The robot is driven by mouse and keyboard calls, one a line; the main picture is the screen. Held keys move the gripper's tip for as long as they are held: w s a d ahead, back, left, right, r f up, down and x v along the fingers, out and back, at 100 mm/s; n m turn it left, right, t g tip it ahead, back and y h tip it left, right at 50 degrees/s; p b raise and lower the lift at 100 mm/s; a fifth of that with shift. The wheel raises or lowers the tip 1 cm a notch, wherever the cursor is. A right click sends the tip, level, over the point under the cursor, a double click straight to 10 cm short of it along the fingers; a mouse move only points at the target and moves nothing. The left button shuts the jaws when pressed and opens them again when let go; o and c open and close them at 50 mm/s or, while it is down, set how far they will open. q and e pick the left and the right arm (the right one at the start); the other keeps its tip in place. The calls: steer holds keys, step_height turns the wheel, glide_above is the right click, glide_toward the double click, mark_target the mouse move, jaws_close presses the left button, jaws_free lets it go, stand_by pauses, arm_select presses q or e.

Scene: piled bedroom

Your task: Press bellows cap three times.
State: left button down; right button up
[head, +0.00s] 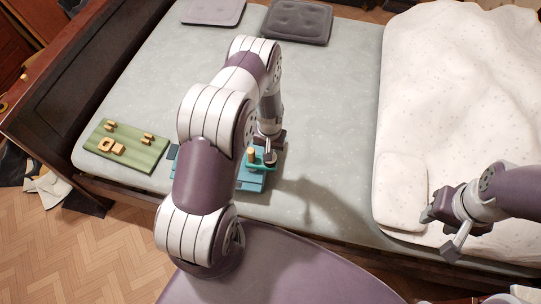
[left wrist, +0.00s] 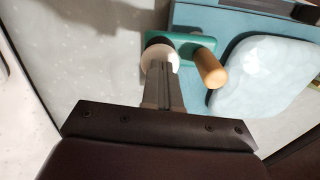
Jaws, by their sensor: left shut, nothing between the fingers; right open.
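A teal device (head: 250,181) lies on the bed near its front edge, with a green bracket (left wrist: 188,39) and a wooden peg (left wrist: 211,68). Beside the peg, a pale round cap (left wrist: 154,53) with a dark part behind it looks like the bellows cap. My left gripper (left wrist: 163,72) is shut and empty, its fingertips over the cap and covering part of it; I cannot tell whether they touch it. In the head view my left arm hides part of the device. My right gripper (head: 445,230) is open and empty, above the bed's right side.
A green board (head: 125,146) with several wooden pieces lies left of my left arm. A pale blue rounded block (left wrist: 265,78) sits next to the peg. A white quilt (head: 455,90) covers the bed's right side.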

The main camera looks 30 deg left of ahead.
arm_select(q)
steer(key=shift+f+b, duration=0.8)
steer(key=shift+f, duration=0.35)
steer(key=shift+r+p, duration=1.15)
steer(key=shift+r, duration=0.6)
steer(key=shift+f, duration=0.15)
